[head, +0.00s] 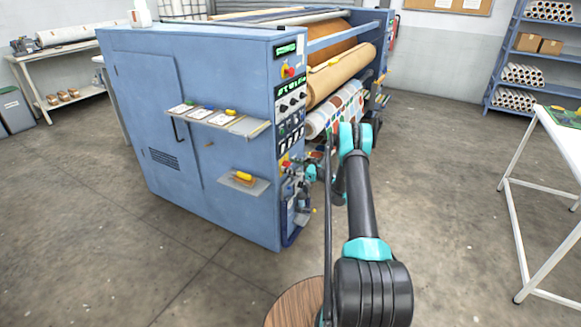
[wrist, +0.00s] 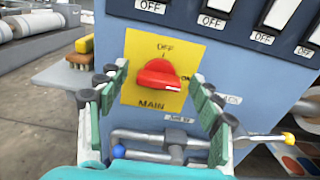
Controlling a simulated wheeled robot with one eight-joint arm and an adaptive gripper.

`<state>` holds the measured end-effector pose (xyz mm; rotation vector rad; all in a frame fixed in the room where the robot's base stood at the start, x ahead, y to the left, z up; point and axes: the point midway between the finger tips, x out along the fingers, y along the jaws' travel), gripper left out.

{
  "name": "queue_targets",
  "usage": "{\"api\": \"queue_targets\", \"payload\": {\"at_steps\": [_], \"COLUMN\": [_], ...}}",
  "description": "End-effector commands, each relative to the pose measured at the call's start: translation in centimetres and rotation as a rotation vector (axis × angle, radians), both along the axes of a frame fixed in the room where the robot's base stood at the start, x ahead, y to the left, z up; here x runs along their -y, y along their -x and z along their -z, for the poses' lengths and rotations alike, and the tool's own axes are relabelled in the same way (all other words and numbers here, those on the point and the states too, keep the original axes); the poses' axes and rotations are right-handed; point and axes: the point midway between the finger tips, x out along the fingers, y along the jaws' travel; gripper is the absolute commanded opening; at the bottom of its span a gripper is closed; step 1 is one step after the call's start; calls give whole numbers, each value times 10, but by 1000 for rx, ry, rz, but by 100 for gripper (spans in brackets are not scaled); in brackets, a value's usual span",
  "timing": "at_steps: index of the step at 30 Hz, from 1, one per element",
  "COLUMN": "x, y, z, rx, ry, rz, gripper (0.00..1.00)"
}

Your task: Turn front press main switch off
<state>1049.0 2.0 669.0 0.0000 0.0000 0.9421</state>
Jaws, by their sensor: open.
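The main switch (wrist: 150,76) is a red rotary knob on a yellow plate (wrist: 140,95) marked OFF at the top, ON at the right and MAIN below. Its white-marked end points right, toward ON. My gripper (wrist: 159,73) is open, with one finger to the left of the knob and one to the right. No clear contact with the knob shows.
White rocker switches marked OFF (wrist: 216,20) sit above the plate. Grey pipes with a yellow-tipped lever (wrist: 288,138) run below it. A shelf with a yellow-handled brush (wrist: 80,50) juts out at left. A white table (head: 560,130) stands at right; the floor between is clear.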

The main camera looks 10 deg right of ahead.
Motion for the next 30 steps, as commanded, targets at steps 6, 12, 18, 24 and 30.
{"api": "queue_targets", "payload": {"at_steps": [6,12,18,24,30], "x": [0,0,0,0,0], "y": [0,0,0,1,1], "z": [0,0,0,0,0], "rx": [0,0,3,40,136], "ry": [0,0,2,29,99], "rz": [0,0,0,0,0], "gripper": [48,23,16,16,16]}}
